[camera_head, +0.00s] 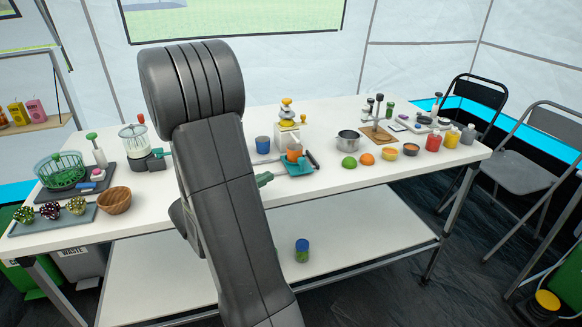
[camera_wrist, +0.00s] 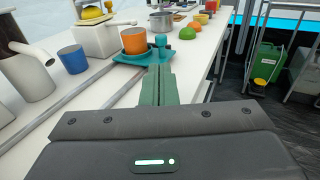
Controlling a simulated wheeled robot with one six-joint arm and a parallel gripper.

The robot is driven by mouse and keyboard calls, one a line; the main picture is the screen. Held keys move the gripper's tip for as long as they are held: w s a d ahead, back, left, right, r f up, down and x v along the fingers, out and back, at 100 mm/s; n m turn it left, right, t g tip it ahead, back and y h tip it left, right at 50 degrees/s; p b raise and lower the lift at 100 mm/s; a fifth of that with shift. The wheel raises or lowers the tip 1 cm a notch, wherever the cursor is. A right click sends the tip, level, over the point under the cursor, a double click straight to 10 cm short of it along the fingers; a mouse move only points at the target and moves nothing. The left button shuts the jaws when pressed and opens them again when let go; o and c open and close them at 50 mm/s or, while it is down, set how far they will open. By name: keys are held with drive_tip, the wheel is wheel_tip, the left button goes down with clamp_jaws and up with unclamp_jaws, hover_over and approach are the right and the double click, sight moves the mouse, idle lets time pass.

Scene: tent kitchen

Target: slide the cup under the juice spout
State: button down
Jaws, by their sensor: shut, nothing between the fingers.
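An orange cup (camera_head: 294,153) stands on a teal tray (camera_head: 300,169) in front of a white box-shaped juicer (camera_head: 288,134) with yellow on top. In the wrist view the orange cup (camera_wrist: 134,41) and teal tray (camera_wrist: 122,58) are just beyond my fingertips. A blue cup (camera_head: 263,145) stands left of them on the table, also in the wrist view (camera_wrist: 72,60). My arm hides part of the gripper (camera_head: 264,179) in the head view.
A white vessel with a pipe (camera_wrist: 32,72) stands at left in the wrist view, near grey rails along the table. A pot (camera_head: 348,140), a green fruit (camera_head: 349,162) and several bowls and bottles are to the right.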

sight(301, 161)
drive_tip(key=b+x, duration=0.1)
drive_tip(key=x, duration=0.9)
drive_tip(key=shift+w+d+b, duration=0.3)
drive_tip(key=shift+d+b, duration=0.1)
drive_tip(key=shift+d, duration=0.5)
drive_tip(key=shift+r, duration=0.2)
